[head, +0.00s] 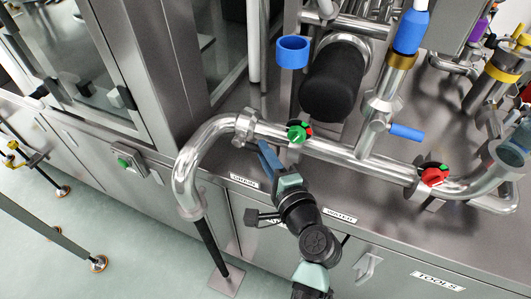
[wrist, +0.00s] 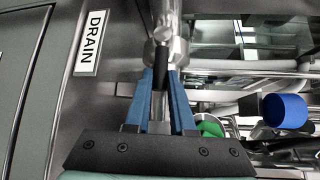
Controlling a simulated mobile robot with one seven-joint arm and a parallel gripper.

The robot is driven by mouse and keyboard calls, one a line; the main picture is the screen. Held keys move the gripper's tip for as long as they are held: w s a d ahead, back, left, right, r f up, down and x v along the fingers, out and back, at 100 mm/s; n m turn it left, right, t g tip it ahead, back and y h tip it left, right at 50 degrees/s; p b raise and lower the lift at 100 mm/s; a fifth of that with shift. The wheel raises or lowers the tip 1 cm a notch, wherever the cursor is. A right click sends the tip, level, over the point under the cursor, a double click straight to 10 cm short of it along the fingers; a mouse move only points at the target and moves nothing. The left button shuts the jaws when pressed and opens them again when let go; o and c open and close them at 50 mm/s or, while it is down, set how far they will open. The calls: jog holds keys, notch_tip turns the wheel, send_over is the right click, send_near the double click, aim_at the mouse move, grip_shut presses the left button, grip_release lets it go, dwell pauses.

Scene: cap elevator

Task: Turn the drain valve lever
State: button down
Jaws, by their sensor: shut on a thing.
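The drain valve lever shows in the wrist view as a short dark handle (wrist: 161,62) below a shiny metal pipe. My gripper (wrist: 161,78) has its two blue fingers on either side of this handle, shut on it. In the head view, my gripper (head: 265,152) is just under the steel pipe, near the pipe's clamp joint. The lever itself is hidden there behind my fingers. The DRAIN label (head: 243,181) is on the cabinet front just below and left of the gripper. It also shows at the upper left in the wrist view (wrist: 92,43).
The bent steel pipe (head: 188,160) runs close above my gripper. A green valve knob (head: 299,132) and a red one (head: 433,176) sit along it. A blue cup (head: 292,52) and a black cylinder (head: 335,80) are behind. The floor at left is mostly open.

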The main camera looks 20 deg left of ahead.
jog(key=shift+r, duration=0.1)
jog(key=a+r+n+g+h+p, duration=0.1)
jog(key=r+n+h+p, duration=0.1)
jog(key=p, duration=0.6)
jog(key=a+r+n+g+h+p, duration=0.1)
jog(key=h+p, duration=0.3)
jog(key=p, duration=0.4)
jog(key=a+r+n+h+p, duration=0.2)
jog(key=r+n+h+p, duration=0.1)
jog(key=p, duration=0.5)
jog(key=shift+w+a+r+g, duration=0.1)
jog(key=shift+a+r+g, duration=0.1)
jog(key=shift+a+g, duration=0.2)
jog(key=shift+a+r+n+h+b, duration=0.1)
jog(key=shift+a+n+h+b, duration=0.55)
jog(key=shift+h, duration=0.45)
jog(key=shift+a+r+n+h+b, duration=0.1)
jog(key=shift+a+n+h+b, duration=0.35)
jog(key=shift+a+h+b, duration=0.45)
jog(key=shift+d+h, duration=0.2)
jog(key=shift+h, duration=0.1)
jog(key=c, duration=0.8)
grip_release()
jog(key=shift+o, duration=0.2)
